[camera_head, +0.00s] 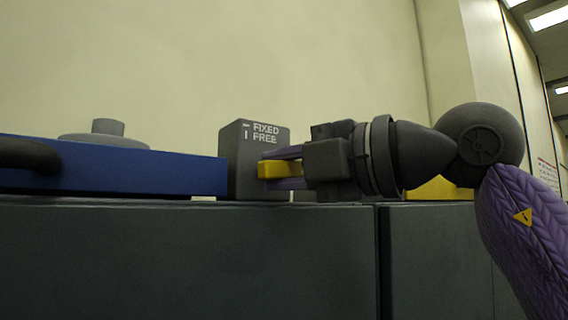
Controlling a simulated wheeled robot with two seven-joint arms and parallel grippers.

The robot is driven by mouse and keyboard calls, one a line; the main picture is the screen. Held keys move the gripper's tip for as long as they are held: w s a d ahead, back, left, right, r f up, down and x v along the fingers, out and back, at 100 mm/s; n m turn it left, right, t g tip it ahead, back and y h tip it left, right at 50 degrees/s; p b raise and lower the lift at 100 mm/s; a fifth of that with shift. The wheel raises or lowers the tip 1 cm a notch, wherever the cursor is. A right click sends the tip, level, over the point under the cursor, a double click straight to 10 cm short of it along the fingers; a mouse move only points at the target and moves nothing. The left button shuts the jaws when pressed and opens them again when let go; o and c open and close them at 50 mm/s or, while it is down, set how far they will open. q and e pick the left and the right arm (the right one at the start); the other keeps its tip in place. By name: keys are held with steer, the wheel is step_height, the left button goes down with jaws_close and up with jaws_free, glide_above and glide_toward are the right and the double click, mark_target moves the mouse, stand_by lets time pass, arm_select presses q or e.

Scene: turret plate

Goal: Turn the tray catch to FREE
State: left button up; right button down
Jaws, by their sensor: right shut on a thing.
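The tray catch is a grey block (241,158) marked FIXED and FREE, standing on a dark grey cabinet top beside the right end of a blue tray (150,172). A yellow lever (268,169) sticks out on the block's right side and looks about level. My right gripper (282,168) comes in from the right, its purple fingers shut on the yellow lever, one above and one below. The fingers and gripper body hide part of the lever. My left gripper is not in view.
A grey round piece with a knob (106,134) sits on the blue tray. A dark curved part (25,155) shows at the far left. A yellow object (440,189) lies behind my right arm. The cabinet front (190,265) fills the lower view.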

steer(key=n+h+p, duration=0.2)
steer(key=n, duration=0.2)
steer(key=shift+r, duration=0.15)
steer(key=n+h+p, duration=0.1)
steer(key=n+h, duration=0.1)
steer(key=n, duration=0.2)
steer(key=shift+d+p, duration=0.1)
steer(key=shift+p, duration=0.2)
steer(key=shift+n+t+h, duration=0.4)
steer(key=shift+n+h, duration=0.5)
steer(key=shift+n, duration=0.3)
steer(key=shift+n+t+h, duration=0.3)
steer(key=shift+n+h, duration=0.2)
steer(key=shift+n, duration=0.4)
steer(key=c, duration=0.8)
jaws_free()
steer(key=shift+w, duration=0.1)
